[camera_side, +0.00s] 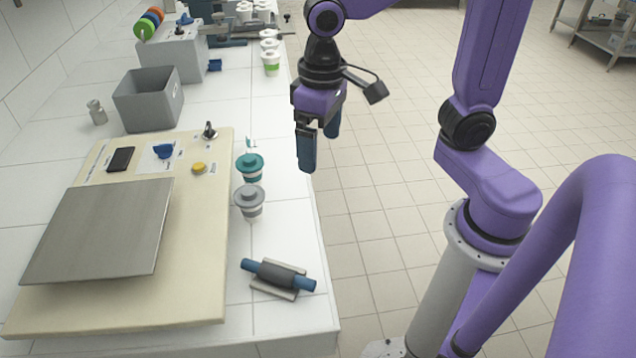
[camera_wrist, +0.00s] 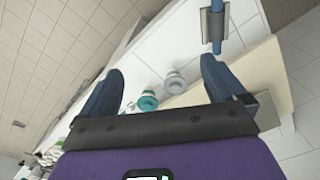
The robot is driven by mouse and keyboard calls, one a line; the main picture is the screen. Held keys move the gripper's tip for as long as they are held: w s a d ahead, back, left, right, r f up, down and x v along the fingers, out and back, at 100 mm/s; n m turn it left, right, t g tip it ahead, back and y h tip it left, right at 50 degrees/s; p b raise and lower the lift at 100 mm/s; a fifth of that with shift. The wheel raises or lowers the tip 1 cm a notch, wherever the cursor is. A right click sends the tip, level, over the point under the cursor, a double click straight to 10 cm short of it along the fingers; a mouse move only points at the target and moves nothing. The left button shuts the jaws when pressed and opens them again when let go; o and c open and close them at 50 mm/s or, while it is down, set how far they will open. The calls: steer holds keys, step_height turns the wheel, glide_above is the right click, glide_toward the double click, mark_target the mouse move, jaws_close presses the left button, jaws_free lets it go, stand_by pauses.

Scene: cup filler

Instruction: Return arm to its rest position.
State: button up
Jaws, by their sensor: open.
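My gripper (camera_side: 318,150) is open and empty, with its blue fingers pointing down. In the side view it hangs near the right edge of the white counter (camera_side: 285,215), to the right of the cups and apart from them. In the wrist view the two blue fingers of my gripper (camera_wrist: 160,85) are spread wide with nothing between them in their grasp. A teal-lidded cup (camera_side: 250,168) and a grey-lidded cup (camera_side: 250,202) stand upright on the counter. Both cups also show beyond the fingers in the wrist view.
A beige board (camera_side: 190,270) carries a metal plate (camera_side: 100,230), a yellow button (camera_side: 199,168) and switches. A blue-ended roller (camera_side: 278,274) lies on a small holder near the front. A grey bin (camera_side: 148,98) and several cups stand farther back.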

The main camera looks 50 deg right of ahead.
steer(key=shift+o, duration=0.3)
steer(key=s+d+f+n, duration=0.1)
steer(key=s+d+n, duration=0.1)
steer(key=s+n, duration=0.3)
steer(key=s+d+f+n, duration=0.2)
steer(key=s+d+n, duration=0.1)
steer(key=s, duration=0.5)
steer(key=shift+d+n, duration=0.2)
steer(key=shift+n, duration=0.7)
steer(key=w+a+r+m, duration=0.1)
steer(key=w+a, duration=0.2)
steer(key=w, duration=0.8)
steer(key=w+a+r+m, duration=0.1)
steer(key=w+a+r, duration=0.15)
steer(key=w, duration=0.85)
steer(key=w+d+f, duration=0.2)
steer(key=w, duration=1)
steer(key=w+d+f+m, duration=0.1)
steer(key=w+d+f, duration=0.2)
steer(key=w+d, duration=0.55)
step_height(320, 180, down, 10)
steer(key=shift+a+r, duration=0.25)
steer(key=shift+a, duration=0.2)
steer(key=shift+w+r, duration=0.1)
